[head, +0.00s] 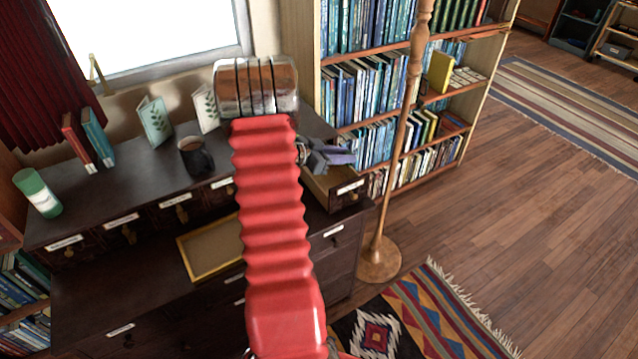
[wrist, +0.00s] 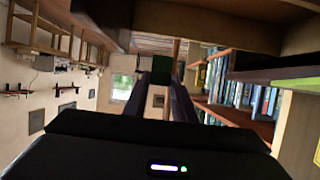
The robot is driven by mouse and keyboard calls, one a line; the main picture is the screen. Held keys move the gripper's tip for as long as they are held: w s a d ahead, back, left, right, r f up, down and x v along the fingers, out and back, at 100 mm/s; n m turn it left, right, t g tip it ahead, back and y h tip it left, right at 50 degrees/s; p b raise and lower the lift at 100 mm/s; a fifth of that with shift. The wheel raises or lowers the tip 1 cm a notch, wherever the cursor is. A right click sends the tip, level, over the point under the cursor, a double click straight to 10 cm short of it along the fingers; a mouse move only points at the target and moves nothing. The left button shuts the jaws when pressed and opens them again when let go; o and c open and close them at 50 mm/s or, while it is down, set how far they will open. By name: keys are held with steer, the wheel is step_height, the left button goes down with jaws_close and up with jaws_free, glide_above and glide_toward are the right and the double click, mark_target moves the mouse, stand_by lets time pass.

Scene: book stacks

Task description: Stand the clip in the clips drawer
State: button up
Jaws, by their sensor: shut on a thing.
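My gripper (head: 338,157) is at the right end of the dark cabinet, just above an open small drawer (head: 348,196). In the wrist view my gripper's two dark fingers (wrist: 160,92) point away, closed on a small dark green thing, seemingly the clip (wrist: 162,69). The clip cannot be made out in the head view.
On the cabinet top stand a dark mug (head: 195,156), two cards (head: 155,122), red and teal books (head: 88,140) and a green-and-white canister (head: 38,192). A wooden lamp pole (head: 400,140) and a bookcase (head: 465,115) stand close to the drawer's right. A yellow-framed tray (head: 212,250) is lower down.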

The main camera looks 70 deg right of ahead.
glide_toward(352, 177)
steer(key=shift+s+d+r, duration=0.5)
steer(key=shift+s+d, duration=0.2)
steer(key=shift+d, duration=0.05)
steer(key=shift+s+d+r, duration=0.45)
steer(key=shift+s+d, duration=0.2)
steer(key=shift+d, duration=0.05)
steer(key=shift+f, duration=1.85)
steer(key=shift+f, duration=0.1)
steer(key=o, duration=1)
